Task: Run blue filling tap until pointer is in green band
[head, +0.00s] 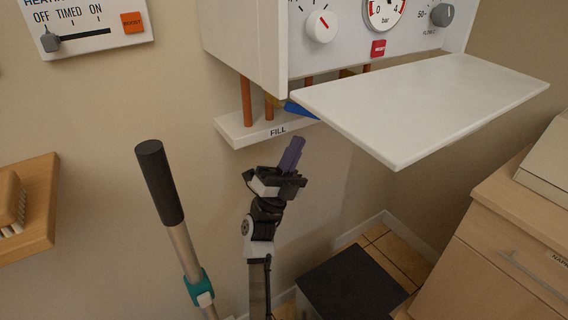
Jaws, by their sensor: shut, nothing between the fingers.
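The blue tap lever (299,110) shows under the white boiler, above the shelf marked FILL. The boiler's lowered flap hides part of it. The bar gauge (385,12) is cut off by the top edge. Its 0, 4 and red arcs show, but no green band is visible and I cannot read the pointer. My gripper (293,152), with purple fingers, is shut and empty. It points up, below the FILL shelf (240,130) and the blue lever, apart from both in the picture.
The white flap (430,105) juts out right of my gripper. Copper pipes (247,100) drop to the shelf. A dark-gripped pole (165,195) stands at left. A dark box (350,285) and wooden drawers (500,265) are lower right.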

